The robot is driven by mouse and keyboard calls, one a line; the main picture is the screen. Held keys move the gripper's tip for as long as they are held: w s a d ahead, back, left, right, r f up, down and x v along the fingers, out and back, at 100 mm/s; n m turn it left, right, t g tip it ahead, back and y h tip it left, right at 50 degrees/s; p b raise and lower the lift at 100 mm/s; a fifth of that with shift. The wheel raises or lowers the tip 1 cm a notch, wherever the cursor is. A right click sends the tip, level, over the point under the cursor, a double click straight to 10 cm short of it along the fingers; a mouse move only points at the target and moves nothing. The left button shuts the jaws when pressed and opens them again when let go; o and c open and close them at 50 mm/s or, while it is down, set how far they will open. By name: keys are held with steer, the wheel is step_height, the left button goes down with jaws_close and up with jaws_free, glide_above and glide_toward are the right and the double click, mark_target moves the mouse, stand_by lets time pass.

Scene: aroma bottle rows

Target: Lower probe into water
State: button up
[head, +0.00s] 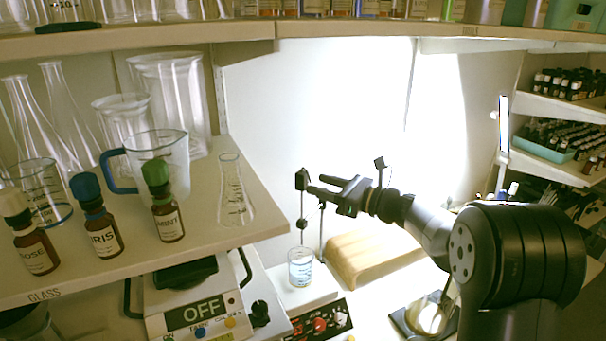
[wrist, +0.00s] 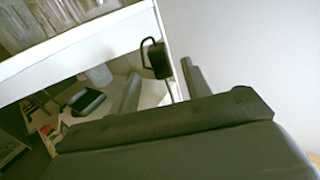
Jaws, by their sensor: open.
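The probe shows in the head view as a small black block (head: 301,179) with a thin rod and a small dark bulb hanging below it. It hangs above a small glass beaker (head: 300,267) holding bluish liquid, and its lower end looks clear of the liquid. My gripper (head: 314,184) is open, its two fingers pointing left at the black block. In the wrist view the black block (wrist: 157,60), with a dark wire loop at its left, appears between or just beyond the fingertips. I cannot tell whether the fingers touch it.
A thin stand (head: 321,232) rises behind the beaker. A shelf at left holds labelled bottles (head: 102,228), a jug (head: 160,160) and a flask (head: 233,195). A wooden board (head: 370,255) lies at right.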

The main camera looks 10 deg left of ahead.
mark_target(306, 181)
steer(key=p+x, duration=0.1)
steer(key=x, duration=0.5)
steer(key=shift+a, duration=0.1)
steer(key=shift+c, duration=0.2)
jaws_close()
